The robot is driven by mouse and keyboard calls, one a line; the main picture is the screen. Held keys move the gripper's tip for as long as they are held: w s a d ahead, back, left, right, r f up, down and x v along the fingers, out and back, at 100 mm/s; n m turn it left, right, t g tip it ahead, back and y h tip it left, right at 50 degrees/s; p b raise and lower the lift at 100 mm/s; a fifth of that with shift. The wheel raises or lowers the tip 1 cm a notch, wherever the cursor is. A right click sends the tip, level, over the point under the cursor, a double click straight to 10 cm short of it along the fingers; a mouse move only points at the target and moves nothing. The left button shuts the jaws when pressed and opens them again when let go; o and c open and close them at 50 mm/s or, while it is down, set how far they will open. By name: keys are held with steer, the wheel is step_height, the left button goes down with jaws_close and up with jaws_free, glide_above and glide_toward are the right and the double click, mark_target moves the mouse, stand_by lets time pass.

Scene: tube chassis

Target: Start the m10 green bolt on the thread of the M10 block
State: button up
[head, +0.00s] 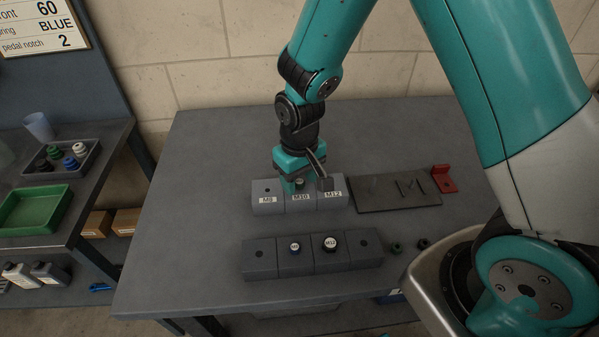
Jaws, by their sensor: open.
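The M10 block (300,208) is the middle one of three grey blocks standing side by side on the bench, between the M8 block (267,209) and the M12 block (333,206). A small dark bolt with a greenish tint (299,184), seemingly the m10 green bolt, shows at the top of the M10 block. It looks upright, but how deep it sits in the thread cannot be seen. My gripper (304,184) points down over the M10 block, open, with its fingers around or beside the bolt and partly hiding it.
A dark plate (395,193) and red bracket (443,178) lie right of the blocks. The bench's left side is clear.

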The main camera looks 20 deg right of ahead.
step_height(320, 180, up, 17)
steer(key=shift+r+b, duration=0.2)
steer(key=shift+b, duration=0.2)
